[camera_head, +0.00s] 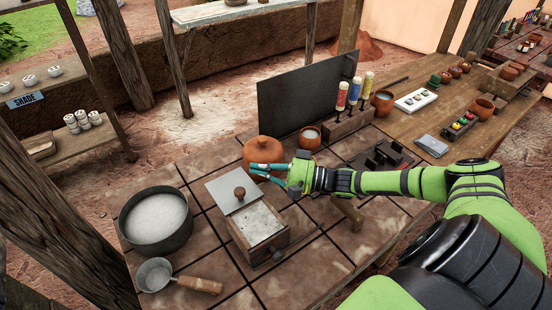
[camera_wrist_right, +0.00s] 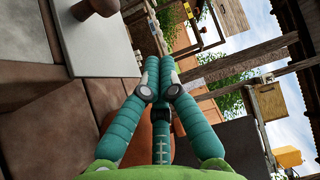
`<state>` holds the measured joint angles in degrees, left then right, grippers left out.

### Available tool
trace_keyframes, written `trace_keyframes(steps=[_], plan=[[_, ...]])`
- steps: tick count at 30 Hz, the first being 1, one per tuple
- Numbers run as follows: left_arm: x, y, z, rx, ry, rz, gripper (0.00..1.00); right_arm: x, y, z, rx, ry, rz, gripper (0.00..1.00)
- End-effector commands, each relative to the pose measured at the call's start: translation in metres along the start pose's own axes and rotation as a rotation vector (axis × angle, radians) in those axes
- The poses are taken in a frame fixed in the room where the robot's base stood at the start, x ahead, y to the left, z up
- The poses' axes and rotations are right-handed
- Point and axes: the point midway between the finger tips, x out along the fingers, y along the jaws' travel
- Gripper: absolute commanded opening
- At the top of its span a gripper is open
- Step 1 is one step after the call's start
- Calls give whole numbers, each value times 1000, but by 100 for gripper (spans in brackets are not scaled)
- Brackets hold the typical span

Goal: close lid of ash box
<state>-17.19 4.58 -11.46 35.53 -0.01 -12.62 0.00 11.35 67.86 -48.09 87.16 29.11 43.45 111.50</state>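The ash box (camera_head: 262,247) stands on the tiled worktop near the middle of the head view. Its grey lid (camera_head: 222,191) with a brown knob (camera_head: 239,192) sits toward the back, leaving the front part uncovered, with pale ash (camera_head: 256,223) showing. The lid also shows at the upper left of the right wrist view (camera_wrist_right: 107,55), with its knob (camera_wrist_right: 95,8) at the edge. My right gripper (camera_head: 251,169) is to the right of and behind the lid, apart from the knob. Its teal fingers (camera_wrist_right: 160,80) converge; their opening is unclear and no held object shows. My left gripper is out of view.
An orange lidded pot (camera_head: 262,150) stands right behind my right gripper. A dark pot of white powder (camera_head: 156,218) and a wooden-handled ladle (camera_head: 170,277) are left of the box. A dark upright panel (camera_head: 305,97) borders the back. A wooden-handled tool (camera_head: 348,212) lies to the right.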

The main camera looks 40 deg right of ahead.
Motion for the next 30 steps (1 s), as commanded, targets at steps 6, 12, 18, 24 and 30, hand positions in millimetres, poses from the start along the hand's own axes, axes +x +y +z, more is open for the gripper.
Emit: trace_keyframes(steps=[6,12,18,24,30], plan=[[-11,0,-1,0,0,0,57,32,-3,2,1,0,-1,0],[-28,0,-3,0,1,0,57,21,-3,26,4,0,2,0],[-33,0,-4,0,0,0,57,17,-1,37,1,0,1,0],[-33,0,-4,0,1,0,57,16,0,38,0,0,1,0],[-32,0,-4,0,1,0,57,16,0,38,0,0,1,0]])
